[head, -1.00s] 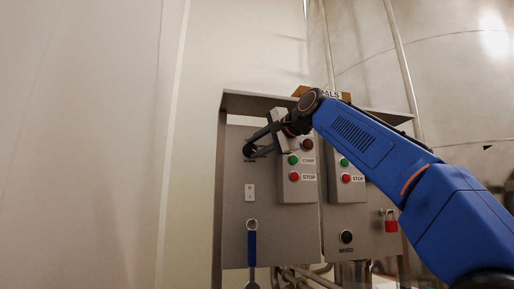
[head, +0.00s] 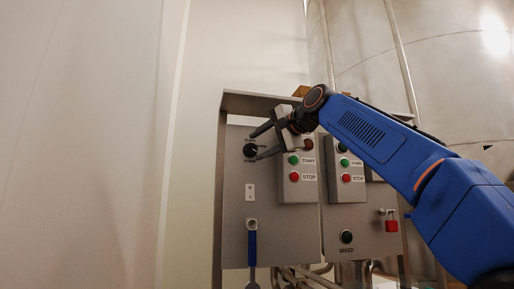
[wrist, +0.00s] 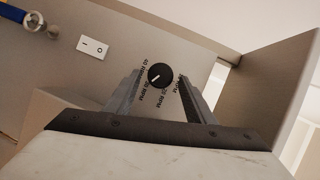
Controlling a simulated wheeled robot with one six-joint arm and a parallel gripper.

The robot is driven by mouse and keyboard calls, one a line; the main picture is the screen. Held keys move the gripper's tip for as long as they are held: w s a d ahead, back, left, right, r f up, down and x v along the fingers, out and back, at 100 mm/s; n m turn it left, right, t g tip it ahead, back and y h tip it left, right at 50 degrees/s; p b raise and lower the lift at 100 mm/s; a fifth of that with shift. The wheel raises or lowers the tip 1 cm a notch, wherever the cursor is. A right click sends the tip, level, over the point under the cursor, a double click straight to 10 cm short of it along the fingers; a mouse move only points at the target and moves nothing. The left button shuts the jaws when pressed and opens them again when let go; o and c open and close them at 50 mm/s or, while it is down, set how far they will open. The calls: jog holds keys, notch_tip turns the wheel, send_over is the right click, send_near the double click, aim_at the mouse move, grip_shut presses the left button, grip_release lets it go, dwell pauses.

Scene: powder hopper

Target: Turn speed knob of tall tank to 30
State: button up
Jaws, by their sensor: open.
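The speed knob (head: 250,150) is a small black dial on the upper left of the grey control panel. In the wrist view the knob (wrist: 160,75) shows a white pointer line, with RPM labels printed around it; the pointer's exact setting is too small to read. My gripper (head: 258,143) is in front of the panel with its two fingers spread wide. In the wrist view my gripper (wrist: 158,84) has one finger on each side of the knob, with gaps between fingers and knob. Whether the fingertips reach the knob's depth cannot be told.
Below the knob is a white rocker switch (head: 250,192) and a blue-handled lever (head: 252,240). A start/stop box (head: 297,190) stands out to the right. A red padlock (head: 391,226) hangs farther right. The cabinet's side wall (wrist: 262,88) is close beside the gripper.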

jog(key=v, duration=1.5)
jog(key=shift+s, duration=0.25)
jog(key=shift+d, duration=0.15)
jog(key=s+d+f+n+g+h, duration=0.15)
jog(key=d+f, duration=0.25)
jog(key=f, duration=0.7)
jog(key=s+d+f+h, duration=0.2)
jog(key=d+f+h, duration=0.1)
jog(key=f, duration=0.9)
jog(key=s+d+f+n+g+h, duration=0.15)
jog(key=d+f, duration=0.25)
jog(key=f, duration=0.7)
jog(key=s+d+f+n+g+h, duration=0.1)
jog(key=s+d+f, duration=0.2)
jog(key=s+f, duration=0.4)
jog(key=s+d+f+n+g+h, duration=0.2)
jog(key=s+f, duration=0.5)
jog(key=f, duration=1.3)
jog(key=s+d+f+n+g+h, duration=0.1)
jog(key=s+d+f, duration=0.3)
jog(key=f, duration=1)
jog(key=s, duration=0.3)
jog(key=shift+s+d+n+g, duration=0.25)
jog(key=shift+n+g, duration=0.05)
